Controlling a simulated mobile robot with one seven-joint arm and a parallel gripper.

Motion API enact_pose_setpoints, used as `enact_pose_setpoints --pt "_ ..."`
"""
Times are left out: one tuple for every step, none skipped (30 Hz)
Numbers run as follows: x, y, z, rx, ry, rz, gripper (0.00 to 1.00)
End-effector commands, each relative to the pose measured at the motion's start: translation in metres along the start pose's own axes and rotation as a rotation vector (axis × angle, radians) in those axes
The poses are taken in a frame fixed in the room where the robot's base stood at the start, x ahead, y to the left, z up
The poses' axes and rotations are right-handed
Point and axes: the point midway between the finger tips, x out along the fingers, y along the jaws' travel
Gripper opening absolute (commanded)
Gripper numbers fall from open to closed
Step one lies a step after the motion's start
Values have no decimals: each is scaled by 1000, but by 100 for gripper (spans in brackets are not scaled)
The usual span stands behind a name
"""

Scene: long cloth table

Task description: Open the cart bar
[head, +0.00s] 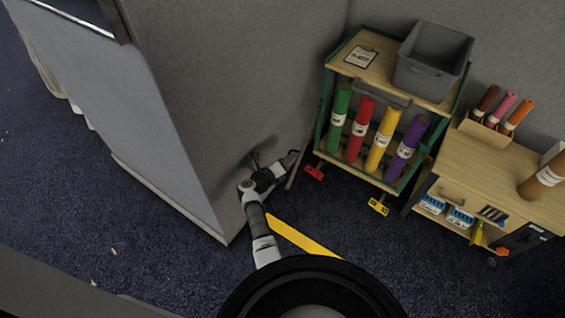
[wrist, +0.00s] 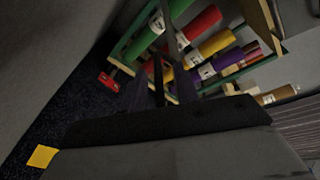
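The cart (head: 327,100) has wooden shelves and a green frame, and stands against the grey wall. Green, red, yellow and purple rolls stand upright in it. A thin grey-brown bar (head: 297,165) slants down at the cart's left side, out from the frame. A grey bar (wrist: 172,35) also crosses in front of the rolls in the wrist view. My gripper (head: 291,160) is low at the left of the cart, beside or touching the slanting bar. In the wrist view the finger area (wrist: 158,90) is dark, and I cannot tell whether the fingers hold the bar.
A grey partition (head: 200,110) stands close on the left of my arm. A grey bin (head: 432,62) and a clipboard (head: 360,57) are on the cart's top. Red (head: 314,172) and yellow (head: 378,207) feet stick out below. A wooden cabinet (head: 490,165) is at right.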

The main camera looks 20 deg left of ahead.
Motion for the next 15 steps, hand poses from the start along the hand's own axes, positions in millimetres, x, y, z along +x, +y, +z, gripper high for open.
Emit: enact_pose_setpoints --pt "-3 0 0 0 -1 1 31" --pt "-6 0 0 1 -1 1 31" --pt "-11 0 0 1 -1 1 31" --pt "-15 1 0 1 -2 2 31" --pt "-21 1 0 0 -3 3 31" --pt "-28 0 0 0 -3 2 31" --pt "-35 1 0 -1 -3 3 31" --pt "-42 1 1 0 -5 3 31" --pt "-52 1 0 0 -4 3 31" --pt "-59 1 0 0 -4 4 31" --pt "-66 1 0 -1 -4 3 31" --pt "-75 1 0 0 -4 3 31" --pt "-82 1 0 0 -3 2 31" --pt "-88 1 0 0 -4 3 31" --pt "-96 1 0 0 -3 2 31"
